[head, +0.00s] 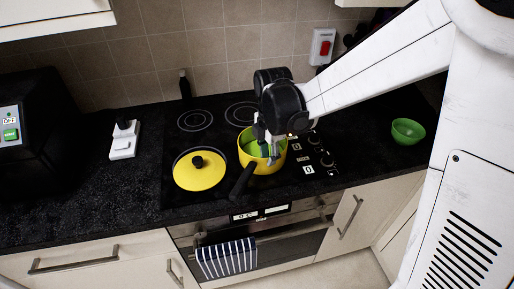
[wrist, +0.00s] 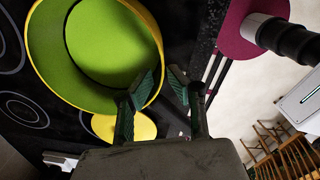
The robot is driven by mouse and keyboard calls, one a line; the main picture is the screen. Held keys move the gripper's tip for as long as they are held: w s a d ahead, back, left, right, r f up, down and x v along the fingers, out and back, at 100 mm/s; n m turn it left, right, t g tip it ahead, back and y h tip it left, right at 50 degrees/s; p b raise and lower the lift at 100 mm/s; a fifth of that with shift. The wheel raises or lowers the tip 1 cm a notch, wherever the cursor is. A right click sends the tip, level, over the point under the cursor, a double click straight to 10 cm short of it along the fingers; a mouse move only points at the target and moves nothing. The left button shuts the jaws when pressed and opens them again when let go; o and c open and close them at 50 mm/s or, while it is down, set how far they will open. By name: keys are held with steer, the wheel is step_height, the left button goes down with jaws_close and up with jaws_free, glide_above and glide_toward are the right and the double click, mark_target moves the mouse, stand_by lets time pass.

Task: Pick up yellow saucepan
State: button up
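The yellow saucepan (head: 264,167) stands upright on the black hob, with a green inside and a black handle pointing toward the front left. In the wrist view the saucepan (wrist: 38,55) fills the upper left. My gripper (head: 271,153) is down at the saucepan's right side, by its rim. I cannot tell whether either finger touches the pan.
A yellow lid (head: 200,172) with a black knob lies left of the saucepan. Hob knobs (head: 315,140) are to the right. A green bowl (head: 408,131) stands on the right counter. A striped towel (head: 226,259) hangs on the oven handle. The left counter front is clear.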

mark_target(267, 173)
steer(key=shift+f, duration=2.9)
jaws_close()
